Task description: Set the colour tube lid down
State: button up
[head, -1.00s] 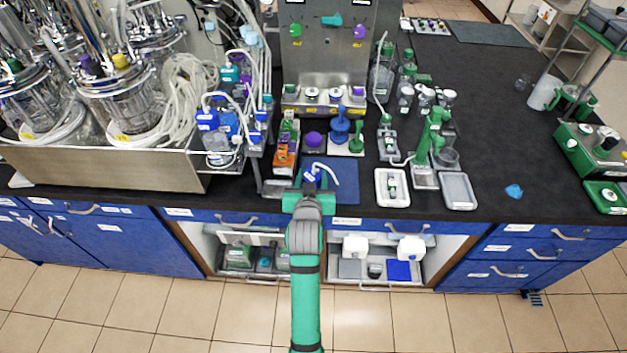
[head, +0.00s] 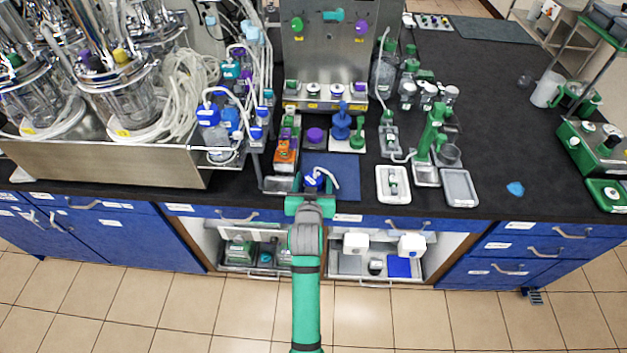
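My gripper (head: 313,183) is over the front edge of the bench, at the near end of a dark blue mat (head: 347,172). A small blue lid with a curved white tube (head: 314,180) shows between its fingertips. I take this to be the colour tube lid. The lid is at or just above the mat; I cannot tell if it touches. The fingers show on both sides of the lid, but I cannot tell if they press on it. The gripper body hides the bench edge beneath it.
An orange block stand (head: 284,153) is left of the mat. A purple-topped holder (head: 315,137) and blue and green stands (head: 341,124) are behind it. A white tray (head: 393,186) and grey tray (head: 460,188) lie to the right.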

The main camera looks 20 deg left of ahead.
jog(key=shift+r, duration=0.1)
jog(key=shift+s+r, duration=0.1)
jog(key=shift+s, duration=0.05)
jog(key=v, duration=1.2)
jog(key=s+d+f+m+h, duration=0.1)
jog(key=s+d+f, duration=0.35)
jog(key=s, duration=0.25)
jog(key=s+d+f+h, duration=0.1)
jog(key=s+d+f, duration=0.3)
jog(key=s+d, duration=0.25)
jog(key=s+d+r+m+t+h, duration=0.1)
jog(key=s+d, duration=0.2)
jog(key=s, duration=0.6)
jog(key=s+d+r+m+t, duration=0.1)
jog(key=s+d+r, duration=0.1)
jog(key=s, duration=0.8)
jog(key=shift+s+d+h, duration=0.25)
jog(key=shift+d+h, duration=0.15)
jog(key=shift+d, duration=0.3)
